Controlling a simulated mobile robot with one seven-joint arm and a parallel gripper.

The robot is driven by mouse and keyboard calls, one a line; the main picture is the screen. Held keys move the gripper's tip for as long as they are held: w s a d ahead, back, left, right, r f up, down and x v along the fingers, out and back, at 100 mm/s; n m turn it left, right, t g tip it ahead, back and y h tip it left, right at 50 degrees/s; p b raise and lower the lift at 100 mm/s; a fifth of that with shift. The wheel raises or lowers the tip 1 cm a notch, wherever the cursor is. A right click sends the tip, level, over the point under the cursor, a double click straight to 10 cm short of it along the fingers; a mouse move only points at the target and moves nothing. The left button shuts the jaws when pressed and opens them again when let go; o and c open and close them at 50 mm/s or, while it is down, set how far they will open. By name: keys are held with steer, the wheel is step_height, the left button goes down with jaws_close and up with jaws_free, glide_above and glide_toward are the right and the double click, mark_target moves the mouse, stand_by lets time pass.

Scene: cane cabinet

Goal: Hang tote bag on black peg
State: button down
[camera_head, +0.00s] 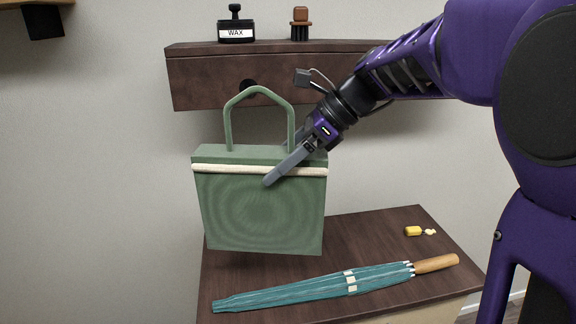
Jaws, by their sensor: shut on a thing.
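The green tote bag (258,210) hangs upright in the air in front of the wall shelf, with a cream band near its top and a stiff handle loop (229,125) standing up. My gripper (284,165) is shut on the bag's top edge, right of the middle. One finger lies across the front face; the other is mostly hidden behind the bag. A dark round thing, apparently the black peg (248,84), shows on the shelf front at the top of the loop. I cannot tell whether the loop is around it or only in front of it.
A wax tin (236,34) and a small brush (300,26) stand on the shelf (200,80). Below, a closed teal umbrella (310,290) and a small yellow thing (413,231) lie on the dark cabinet top (350,232). Free wall lies to the left.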

steer(key=shift+a+r, duration=0.2)
steer(key=shift+a, duration=0.3)
steer(key=w+a+f+p, duration=0.1)
steer(key=w+a+p, duration=0.1)
steer(key=w, duration=0.7)
steer(key=shift+w+a+f+p, duration=0.15)
steer(key=shift+w+f+p, duration=0.2)
steer(key=shift+p, duration=0.35)
steer(key=shift+w, duration=0.15)
stand_by(0.8)
jaws_free()
